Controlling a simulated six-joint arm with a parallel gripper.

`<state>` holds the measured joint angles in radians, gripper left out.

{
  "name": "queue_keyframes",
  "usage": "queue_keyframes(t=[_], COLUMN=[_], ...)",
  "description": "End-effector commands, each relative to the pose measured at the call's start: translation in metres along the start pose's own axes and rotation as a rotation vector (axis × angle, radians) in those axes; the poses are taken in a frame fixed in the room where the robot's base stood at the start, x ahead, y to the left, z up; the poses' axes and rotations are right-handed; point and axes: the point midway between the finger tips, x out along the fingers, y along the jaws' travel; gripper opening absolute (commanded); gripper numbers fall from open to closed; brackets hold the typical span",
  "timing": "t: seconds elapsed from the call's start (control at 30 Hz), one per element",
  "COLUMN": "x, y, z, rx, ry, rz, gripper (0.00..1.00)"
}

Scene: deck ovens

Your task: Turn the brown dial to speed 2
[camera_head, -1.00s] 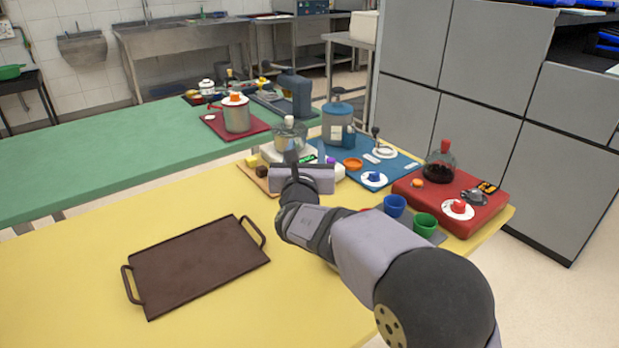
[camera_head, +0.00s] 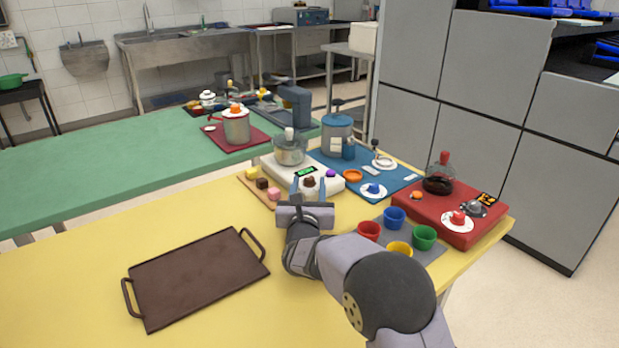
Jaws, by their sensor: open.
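The brown dial (camera_head: 309,181) is on the front of the white machine (camera_head: 347,180), which has a clear bowl and a small green-lit display (camera_head: 305,171). My gripper (camera_head: 309,187) is open, with its two blue-grey fingers pointing away toward the machine. In the picture the fingers stand to the left and right of the dial. I cannot tell whether they touch it or how much gap is left. The dial's speed marks are too small to read.
A purple button (camera_head: 330,173) is right of the dial. Small coloured cubes on a wooden board (camera_head: 247,184) lie left. Coloured cups, including a red one (camera_head: 369,230), stand on a grey mat right of my arm. A brown tray (camera_head: 197,280) lies front left on the yellow table.

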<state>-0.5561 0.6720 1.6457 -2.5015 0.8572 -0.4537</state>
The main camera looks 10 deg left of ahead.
Motion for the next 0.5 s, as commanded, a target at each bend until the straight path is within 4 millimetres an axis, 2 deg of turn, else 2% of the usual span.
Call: queue_keyframes(t=[0.2,0.5], x=[0.024,0.037], y=[0.000,0.000], z=[0.000,0.000], rx=[0.001,0.000], ry=[0.000,0.001], rz=[0.000,0.001], gripper=[0.44,0.44])
